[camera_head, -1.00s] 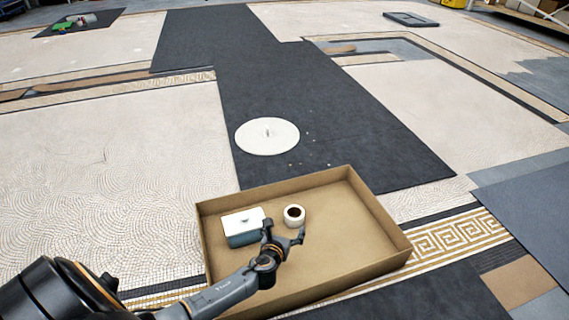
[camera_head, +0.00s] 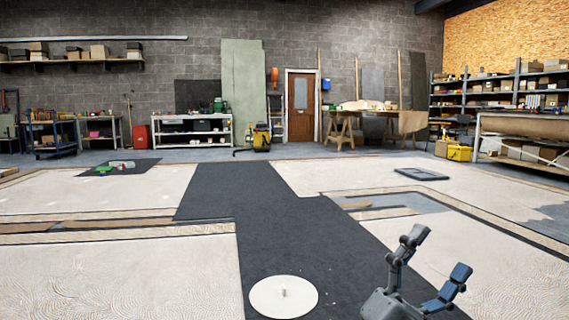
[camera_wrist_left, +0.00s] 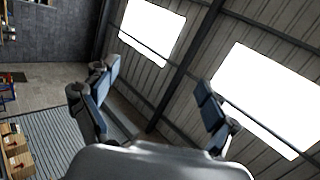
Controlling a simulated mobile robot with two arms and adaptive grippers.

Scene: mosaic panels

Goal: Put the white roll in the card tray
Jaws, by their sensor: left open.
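My left gripper (camera_head: 438,256) is raised at the lower right of the head view, with its fingers spread apart and nothing between them. In the left wrist view the same gripper (camera_wrist_left: 155,84) is open and empty, facing the building's wall and bright windows. The white roll and the card tray are not in either view now. My right gripper is not in view.
A round white disc (camera_head: 284,297) with a small knob lies on the dark floor strip (camera_head: 290,240). Pale mosaic panels (camera_head: 120,272) spread to both sides. Workbenches (camera_head: 370,117), shelves and a yellow vacuum (camera_head: 261,138) stand far back.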

